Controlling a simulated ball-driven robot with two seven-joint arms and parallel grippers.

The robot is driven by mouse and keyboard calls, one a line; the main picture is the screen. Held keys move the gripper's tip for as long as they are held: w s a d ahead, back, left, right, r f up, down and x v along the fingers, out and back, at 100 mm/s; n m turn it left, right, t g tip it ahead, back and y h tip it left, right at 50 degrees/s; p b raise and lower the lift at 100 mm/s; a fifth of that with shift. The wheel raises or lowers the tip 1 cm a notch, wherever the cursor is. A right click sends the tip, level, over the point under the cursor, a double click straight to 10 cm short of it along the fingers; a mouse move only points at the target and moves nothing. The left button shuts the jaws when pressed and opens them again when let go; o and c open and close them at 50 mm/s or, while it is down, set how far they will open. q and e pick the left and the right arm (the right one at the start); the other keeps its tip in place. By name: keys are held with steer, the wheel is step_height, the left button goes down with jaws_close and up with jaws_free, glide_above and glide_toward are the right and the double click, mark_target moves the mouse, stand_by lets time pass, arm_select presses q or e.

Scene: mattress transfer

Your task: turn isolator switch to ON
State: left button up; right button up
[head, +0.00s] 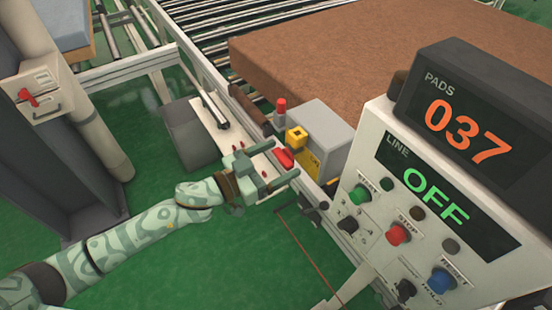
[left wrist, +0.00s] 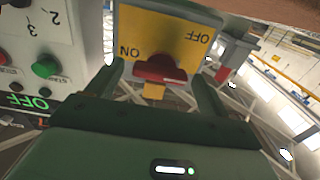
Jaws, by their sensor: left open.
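The isolator switch is a red handle (head: 284,159) on the yellow front plate (head: 308,163) of a grey box (head: 322,130). In the left wrist view the red handle (left wrist: 160,68) sits on the yellow plate (left wrist: 165,30), which reads ON and OFF upside down. Which word the handle points to is hard to tell. My left gripper (head: 284,160) is open at the handle, and in the left wrist view its fingers (left wrist: 163,88) stand on either side of it. Contact cannot be told. My right gripper is not in view.
A control panel (head: 372,166) with several buttons and displays reading 037 and LINE OFF stands close on the right. A brown mattress (head: 330,50) lies behind the switch box.

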arm_select(q)
steer(key=c, duration=1)
steer(key=shift+m, duration=0.3)
steer(key=shift+m+p, duration=0.5)
steer(key=shift+m, duration=0.5)
steer(key=m, duration=0.3)
steer(key=shift+m+p, duration=0.3)
steer(key=m, duration=0.5)
steer(key=shift+s+d+f, duration=0.1)
steer(key=m+b, duration=0.1)
steer(key=m, duration=0.5)
steer(key=shift+f+m, duration=0.1)
steer(key=shift+m, duration=0.2)
